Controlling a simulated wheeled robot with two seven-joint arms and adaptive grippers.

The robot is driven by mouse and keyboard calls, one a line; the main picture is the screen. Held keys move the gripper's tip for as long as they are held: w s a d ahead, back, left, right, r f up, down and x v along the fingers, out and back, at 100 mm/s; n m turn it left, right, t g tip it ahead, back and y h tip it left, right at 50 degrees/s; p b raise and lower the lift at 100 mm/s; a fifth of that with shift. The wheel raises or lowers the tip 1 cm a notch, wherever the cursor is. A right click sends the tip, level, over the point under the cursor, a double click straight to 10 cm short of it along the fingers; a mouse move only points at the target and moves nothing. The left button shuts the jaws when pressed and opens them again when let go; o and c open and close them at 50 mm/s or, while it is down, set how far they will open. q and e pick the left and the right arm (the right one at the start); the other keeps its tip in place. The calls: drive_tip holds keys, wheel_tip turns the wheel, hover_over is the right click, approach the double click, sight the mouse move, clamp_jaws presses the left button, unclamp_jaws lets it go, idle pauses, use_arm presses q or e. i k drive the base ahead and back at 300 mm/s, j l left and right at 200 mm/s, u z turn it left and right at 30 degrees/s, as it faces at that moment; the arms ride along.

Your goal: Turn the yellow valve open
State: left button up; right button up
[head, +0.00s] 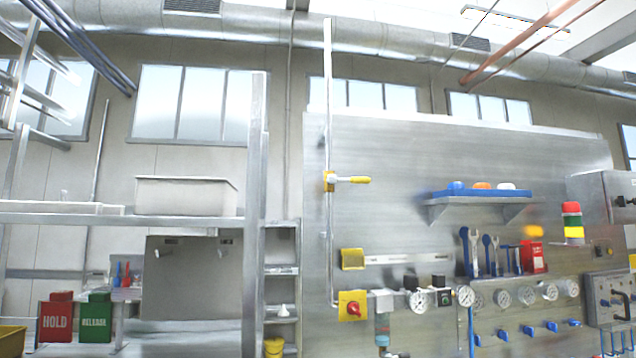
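The yellow valve (330,181) sits on a vertical metal pipe (328,110) in front of a large metal panel. Its yellow lever handle (356,180) points horizontally to the right, across the pipe. Nothing touches the handle. Neither of my grippers is in the head view.
Below the valve are a yellow box with a red knob (351,306) and several round gauges (421,300). A small shelf (482,195) juts out at right. A metal rack (256,200) stands at left with a grey bin (186,195). The panel around the handle is clear.

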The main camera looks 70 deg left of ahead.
sight(332, 179)
drive_tip(key=u, duration=1.95)
drive_tip(key=i+l+u, duration=0.1)
